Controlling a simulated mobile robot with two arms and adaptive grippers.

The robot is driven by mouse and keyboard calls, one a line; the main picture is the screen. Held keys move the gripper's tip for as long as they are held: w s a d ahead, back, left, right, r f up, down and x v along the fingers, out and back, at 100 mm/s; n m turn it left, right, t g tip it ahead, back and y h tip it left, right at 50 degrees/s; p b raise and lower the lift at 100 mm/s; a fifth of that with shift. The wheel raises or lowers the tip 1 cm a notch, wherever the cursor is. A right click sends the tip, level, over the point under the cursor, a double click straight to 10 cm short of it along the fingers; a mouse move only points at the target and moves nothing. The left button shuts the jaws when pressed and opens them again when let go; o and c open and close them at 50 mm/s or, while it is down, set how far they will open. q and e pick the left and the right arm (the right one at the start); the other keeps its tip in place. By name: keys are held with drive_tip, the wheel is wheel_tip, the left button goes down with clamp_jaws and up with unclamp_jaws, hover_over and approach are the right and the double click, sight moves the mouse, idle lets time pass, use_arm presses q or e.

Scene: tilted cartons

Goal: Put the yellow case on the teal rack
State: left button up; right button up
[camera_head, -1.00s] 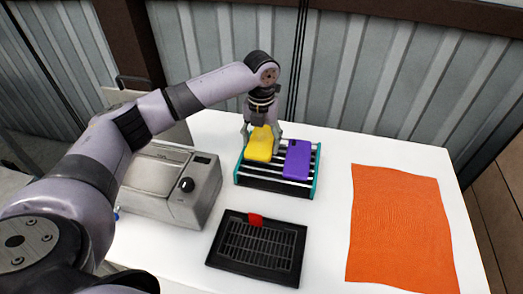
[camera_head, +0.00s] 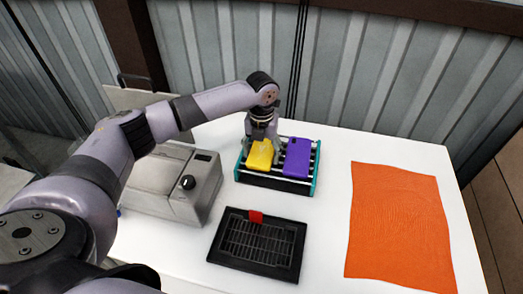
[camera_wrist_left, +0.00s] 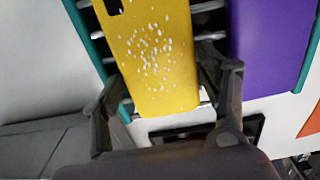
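The yellow case (camera_head: 260,154) lies on the left part of the teal rack (camera_head: 238,166), beside a purple case (camera_head: 297,157). In the left wrist view the yellow case (camera_wrist_left: 160,60) has pale speckles and a dark patch at its top end. My left gripper (camera_head: 262,140) is over the rack at the yellow case. In the wrist view its fingers (camera_wrist_left: 162,85) stand on either side of the case, with narrow gaps showing, so it looks open. The rack's bars (camera_wrist_left: 208,8) show beside the case. My right gripper is not in view.
A grey metal appliance with a black knob (camera_head: 188,183) stands left of the rack. A black grill tray (camera_head: 215,251) with a red piece (camera_head: 256,217) lies in front. An orange cloth (camera_head: 398,225) covers the right side. White table between rack and cloth is clear.

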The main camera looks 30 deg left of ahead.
sight(262, 153)
use_arm(q)
drive_tip(key=shift+o, duration=1.1)
wheel_tip(262, 153, up, 12)
drive_tip(key=b, duration=0.2)
drive_tip(key=shift+r+b, duration=0.2)
drive_tip(key=shift+b, duration=0.1)
